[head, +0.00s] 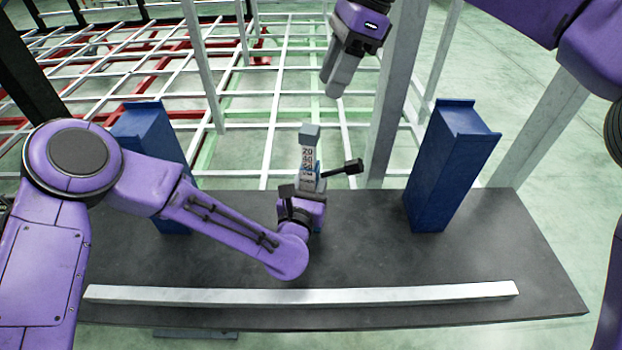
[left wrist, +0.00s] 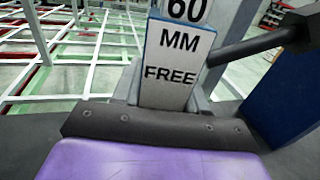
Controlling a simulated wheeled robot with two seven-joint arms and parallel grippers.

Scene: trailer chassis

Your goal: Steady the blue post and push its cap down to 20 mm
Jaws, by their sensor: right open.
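The post (head: 308,164) stands on the dark bench, with a pale scale label reading 20 down to 60, edged in blue. Its grey cap (head: 310,133) sits raised at the top. In the left wrist view the label (left wrist: 172,70) shows "60 MM FREE". My left gripper (head: 304,188) is low at the post's near side; its fingers are mostly hidden, so its grip cannot be told. My right gripper (head: 337,84) is open and empty, above and beyond the cap, pointing down and apart from it.
A black rod with a block end (head: 348,168) sticks out right from the post. Blue uprights stand at left (head: 152,140) and right (head: 450,165). A pale bar (head: 300,296) lies along the bench's near edge. Bench (head: 370,245) is clear between the post and right upright.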

